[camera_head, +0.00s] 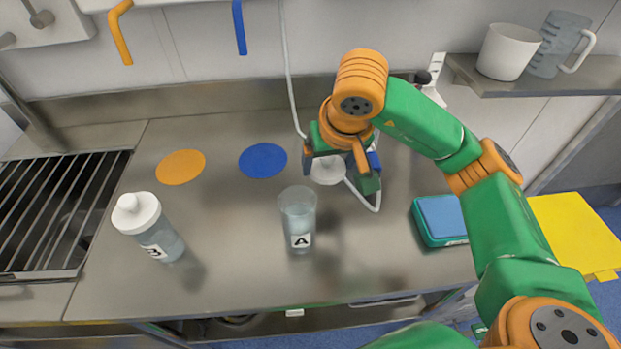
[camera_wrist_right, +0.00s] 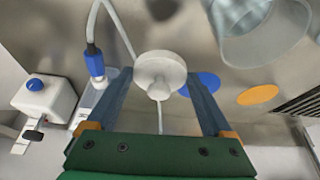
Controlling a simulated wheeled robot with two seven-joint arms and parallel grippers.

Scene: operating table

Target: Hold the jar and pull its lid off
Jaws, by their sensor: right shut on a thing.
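Jar A (camera_head: 298,218) is clear, stands upright on the steel worktop and has an open top with no lid on it. It also shows in the wrist view (camera_wrist_right: 255,35), apart from the gripper. My right gripper (camera_head: 338,170) is beyond it, slightly to the right. It is shut on a round white lid (camera_head: 326,172), which shows between the blue fingers in the wrist view (camera_wrist_right: 160,72). Jar B (camera_head: 165,240) stands to the left with its white lid (camera_head: 136,212) on. My left gripper is not in view.
An orange disc (camera_head: 181,167) and a blue disc (camera_head: 263,160) lie flat behind the jars. A grated sink (camera_head: 60,205) is at the left. A teal box (camera_head: 440,220) sits at the right. A white hose (camera_head: 288,70) hangs down near the right gripper.

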